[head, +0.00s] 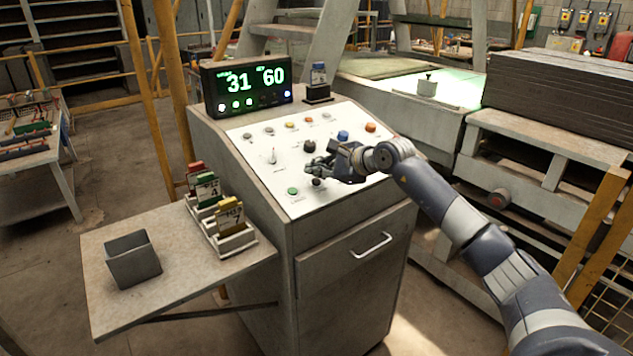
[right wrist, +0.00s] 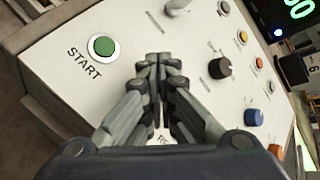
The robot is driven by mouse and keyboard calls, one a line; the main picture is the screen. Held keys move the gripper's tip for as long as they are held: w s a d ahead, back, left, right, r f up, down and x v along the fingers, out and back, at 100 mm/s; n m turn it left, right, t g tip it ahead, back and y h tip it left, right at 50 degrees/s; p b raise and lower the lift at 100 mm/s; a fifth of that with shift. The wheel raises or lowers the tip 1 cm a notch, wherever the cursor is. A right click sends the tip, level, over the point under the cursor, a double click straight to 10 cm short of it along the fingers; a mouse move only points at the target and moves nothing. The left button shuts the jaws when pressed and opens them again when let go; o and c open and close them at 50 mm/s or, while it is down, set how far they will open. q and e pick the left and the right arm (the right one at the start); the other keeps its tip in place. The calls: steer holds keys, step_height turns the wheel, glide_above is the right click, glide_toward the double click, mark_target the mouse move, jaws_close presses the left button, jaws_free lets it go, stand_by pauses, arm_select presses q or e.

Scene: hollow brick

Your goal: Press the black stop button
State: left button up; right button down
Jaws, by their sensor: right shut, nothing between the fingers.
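The control panel (head: 262,150) is a white sloped face on a grey cabinet. A small dark round button (head: 318,183) sits near its front edge, right of the green button (head: 293,191); I cannot read its label. My right gripper (head: 311,168) is shut and empty, low over the panel just beyond that dark button. In the right wrist view the shut fingertips (right wrist: 158,62) are right of the green START button (right wrist: 103,46). No dark button shows beside START there; my fingers cover part of the panel. I cannot tell whether they touch it. My left gripper is not in view.
A black knob (head: 309,146) stands beyond my fingers, with a blue button (head: 343,135) and several coloured ones behind. A display (head: 248,85) reads 31 and 60. The side shelf (head: 180,285) holds a grey bin (head: 133,260) and a card rack (head: 238,240).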

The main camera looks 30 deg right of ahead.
steer(key=shift+f, duration=0.15)
stand_by(0.5)
steer(key=shift+w+f+b, duration=0.1)
steer(key=shift+f+b, duration=0.15)
steer(key=shift+b, duration=0.15)
steer(key=shift+f+b, duration=0.35)
steer(key=shift+f, duration=0.05)
stand_by(0.5)
steer(key=shift+r, duration=0.1)
steer(key=shift+r+p, duration=0.3)
steer(key=shift+r, duration=0.35)
steer(key=shift+r, duration=0.1)
steer(key=r, duration=0.1)
steer(key=s+r+p, duration=0.1)
steer(key=r, duration=0.1)
steer(key=r+p, duration=0.1)
steer(key=shift+s+r, duration=0.35)
stand_by(0.8)
